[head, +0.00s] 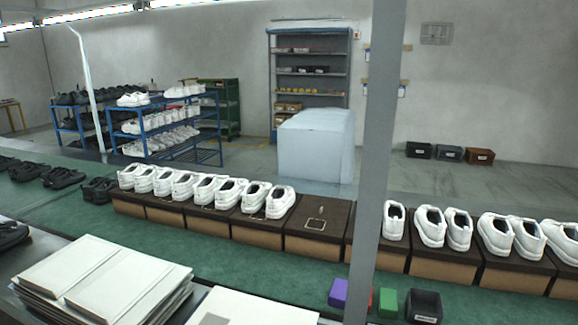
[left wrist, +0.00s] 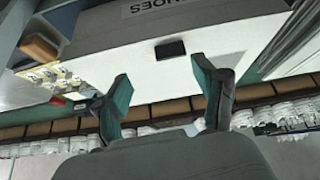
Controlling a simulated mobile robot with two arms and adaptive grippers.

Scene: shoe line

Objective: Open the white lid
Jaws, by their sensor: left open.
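A white panel (left wrist: 225,40), which looks like the white lid, fills the upper middle of the left wrist view. My right gripper is in neither view.
A stack of white folded boards (head: 100,278) lies at bottom left. White shoes (head: 230,190) on brown boxes (head: 315,225) line the green conveyor (head: 240,262). A grey post (head: 378,150) stands in front. Purple (head: 338,293), green (head: 388,302) and black (head: 425,305) blocks or bins sit at bottom right.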

